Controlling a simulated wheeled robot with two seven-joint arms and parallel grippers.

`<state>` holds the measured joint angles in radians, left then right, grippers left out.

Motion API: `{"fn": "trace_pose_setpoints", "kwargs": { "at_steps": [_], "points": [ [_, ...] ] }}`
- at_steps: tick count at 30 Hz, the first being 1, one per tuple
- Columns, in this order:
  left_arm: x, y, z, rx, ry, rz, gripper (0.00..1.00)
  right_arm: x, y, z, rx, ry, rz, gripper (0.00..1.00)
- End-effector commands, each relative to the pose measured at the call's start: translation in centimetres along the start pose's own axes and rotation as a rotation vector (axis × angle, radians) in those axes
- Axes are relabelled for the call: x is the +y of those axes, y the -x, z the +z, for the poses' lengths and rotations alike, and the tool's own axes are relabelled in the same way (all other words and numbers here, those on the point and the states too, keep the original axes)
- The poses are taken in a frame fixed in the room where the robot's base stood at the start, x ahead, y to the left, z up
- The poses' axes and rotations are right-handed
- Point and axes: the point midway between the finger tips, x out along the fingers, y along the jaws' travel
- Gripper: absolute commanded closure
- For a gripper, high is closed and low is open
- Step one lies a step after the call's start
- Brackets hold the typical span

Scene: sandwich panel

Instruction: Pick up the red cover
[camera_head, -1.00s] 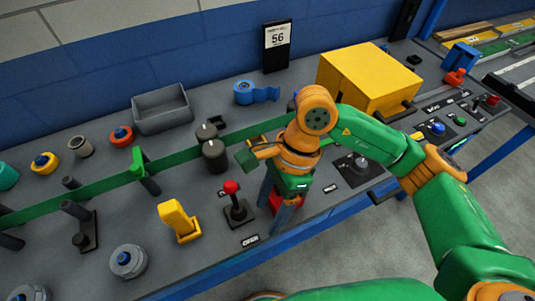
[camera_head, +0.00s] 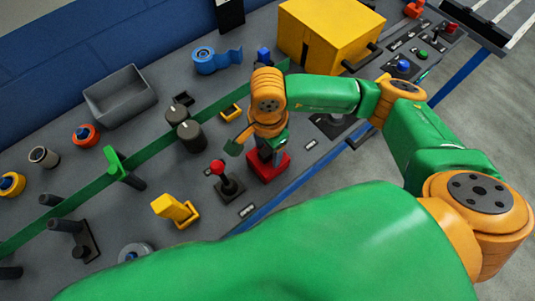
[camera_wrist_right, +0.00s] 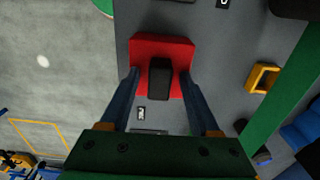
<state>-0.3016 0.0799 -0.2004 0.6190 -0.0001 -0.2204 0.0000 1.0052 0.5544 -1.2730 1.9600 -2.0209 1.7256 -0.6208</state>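The red cover (camera_head: 268,168) sits on the grey panel near its front edge, partly hidden behind my right gripper in the head view. In the right wrist view the red cover (camera_wrist_right: 162,47) is a flat red block with a black upright handle (camera_wrist_right: 160,79). My right gripper (camera_wrist_right: 158,74) is open, pointing down, with a blue finger on each side of the handle and gaps on both sides. In the head view my right gripper (camera_head: 268,148) is just over the cover. My left gripper is not in view.
Left of the cover stand a red-knobbed lever (camera_head: 222,178) and a yellow switch (camera_head: 175,210). A yellow box (camera_head: 328,35) is behind. A green belt (camera_head: 150,150) crosses the panel, and a yellow frame (camera_head: 231,112) lies near the gripper. Grey floor is free at the front right.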

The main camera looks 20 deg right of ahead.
Motion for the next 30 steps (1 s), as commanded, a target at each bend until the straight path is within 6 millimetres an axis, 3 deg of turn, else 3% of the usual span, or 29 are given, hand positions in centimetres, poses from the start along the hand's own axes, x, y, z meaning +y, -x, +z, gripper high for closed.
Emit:
{"fn": "trace_pose_setpoints", "kwargs": {
  "at_steps": [1, 6, 20, 24, 30],
  "points": [
    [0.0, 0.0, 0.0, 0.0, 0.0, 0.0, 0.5, 0.0, 0.0, 0.0, 0.0, 0.0, 0.0, 0.54],
    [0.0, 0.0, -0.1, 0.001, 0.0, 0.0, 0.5, 0.0, 0.0, 0.0, -0.001, 0.0, 0.0, 1.0],
    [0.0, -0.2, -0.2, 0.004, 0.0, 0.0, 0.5, -0.1, 0.9, 0.1, -0.002, 0.0, -0.002, 1.0],
    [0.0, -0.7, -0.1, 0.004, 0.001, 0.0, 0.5, 0.0, 3.3, 0.1, -0.002, 0.004, -0.008, 1.0],
    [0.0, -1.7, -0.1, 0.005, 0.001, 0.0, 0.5, 4.3, 8.3, 0.8, -0.001, 0.008, -0.011, 1.0]
  ]
}}
